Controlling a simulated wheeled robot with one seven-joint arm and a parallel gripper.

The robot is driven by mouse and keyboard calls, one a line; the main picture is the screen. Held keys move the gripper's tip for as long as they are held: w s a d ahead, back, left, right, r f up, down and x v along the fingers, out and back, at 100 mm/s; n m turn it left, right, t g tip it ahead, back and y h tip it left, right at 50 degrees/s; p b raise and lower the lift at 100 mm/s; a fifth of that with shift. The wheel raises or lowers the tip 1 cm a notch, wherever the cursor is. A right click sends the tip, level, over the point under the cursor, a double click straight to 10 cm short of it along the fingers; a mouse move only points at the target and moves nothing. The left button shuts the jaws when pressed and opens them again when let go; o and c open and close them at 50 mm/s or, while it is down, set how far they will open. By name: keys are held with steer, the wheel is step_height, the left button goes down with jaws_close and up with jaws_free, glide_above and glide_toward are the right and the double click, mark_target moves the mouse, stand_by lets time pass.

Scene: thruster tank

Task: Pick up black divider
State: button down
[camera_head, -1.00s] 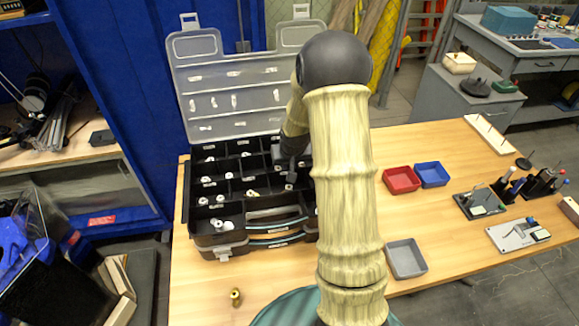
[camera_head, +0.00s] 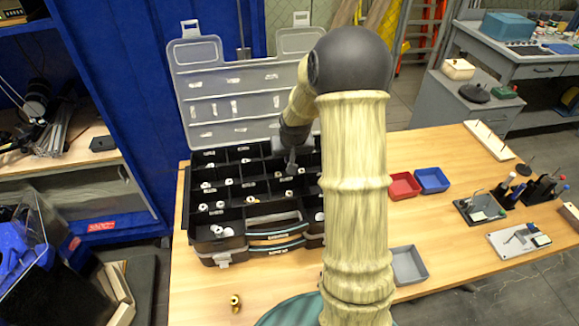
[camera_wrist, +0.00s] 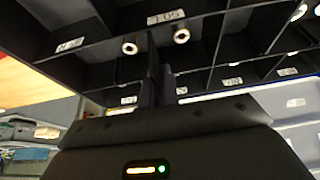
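The black organizer case (camera_head: 205,257) stands open on the table, its clear lid raised at the back. Thin black dividers (camera_head: 222,172) split it into compartments; several hold small white and brass fittings. My gripper (camera_head: 291,168) points down over the right-middle part of the case. In the wrist view my gripper (camera_wrist: 160,75) has its dark fingers close together among black walls. A thin black upright piece lies at the fingertips. Black on black hides whether a divider is between the fingers. My arm covers the right side of the case.
A red bin (camera_head: 404,186), a blue bin (camera_head: 432,180) and a grey bin (camera_head: 409,266) sit right of my arm. A brass fitting (camera_head: 235,303) lies on the table in front of the case. Tool holders (camera_head: 480,208) stand further right. The front left tabletop is mostly clear.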

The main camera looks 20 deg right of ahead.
step_height(320, 180, up, 5)
steer(key=shift+f, duration=0.2)
stand_by(0.6)
